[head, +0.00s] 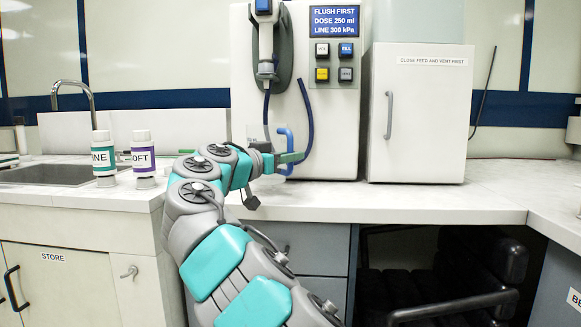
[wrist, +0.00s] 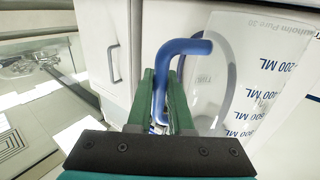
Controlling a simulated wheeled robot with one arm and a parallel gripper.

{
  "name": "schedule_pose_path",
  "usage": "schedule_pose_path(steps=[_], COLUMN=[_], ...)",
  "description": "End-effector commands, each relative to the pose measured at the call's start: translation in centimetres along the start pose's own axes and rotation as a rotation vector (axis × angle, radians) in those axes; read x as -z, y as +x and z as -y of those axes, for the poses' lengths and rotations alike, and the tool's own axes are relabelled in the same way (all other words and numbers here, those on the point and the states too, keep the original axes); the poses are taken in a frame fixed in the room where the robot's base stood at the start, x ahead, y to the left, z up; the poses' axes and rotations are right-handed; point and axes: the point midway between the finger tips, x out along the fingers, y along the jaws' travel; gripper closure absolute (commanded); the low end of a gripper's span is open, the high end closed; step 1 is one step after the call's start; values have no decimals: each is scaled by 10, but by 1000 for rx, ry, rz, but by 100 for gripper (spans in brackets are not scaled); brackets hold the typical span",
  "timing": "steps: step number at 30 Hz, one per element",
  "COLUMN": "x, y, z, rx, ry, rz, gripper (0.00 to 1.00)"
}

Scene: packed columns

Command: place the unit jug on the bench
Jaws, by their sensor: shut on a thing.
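The unit jug (wrist: 262,62) is clear with blue volume markings and a blue handle; it fills the right of the wrist view. My gripper (wrist: 163,85) has its green fingers on either side of the blue handle and is shut on it. In the head view my gripper (head: 292,158) is at the jug's blue handle (head: 286,133), in front of the white dispensing unit. The jug's clear body barely shows there, and my arm covers its lower part. I cannot tell whether its base touches the bench (head: 420,197).
The dispensing unit (head: 335,130) has a nozzle and hose (head: 265,65) above the jug. A white cabinet (head: 425,120) stands to its right. Two labelled bottles (head: 104,158) (head: 143,158) stand left of my arm, near the sink (head: 50,174). The bench front at right is clear.

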Motion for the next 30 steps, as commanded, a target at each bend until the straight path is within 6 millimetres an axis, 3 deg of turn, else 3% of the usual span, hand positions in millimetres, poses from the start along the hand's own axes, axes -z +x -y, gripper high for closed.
schedule_pose_path(steps=[7, 21, 22, 30], x=[-23, -30, -30, -28], y=[0, 0, 0, 0], z=[-1, 0, 0, 0], rx=[-1, 0, 0, 0], ry=[-1, 2, 1, 1], rz=[-1, -1, -1, 0], gripper=[100, 100, 80, 51])
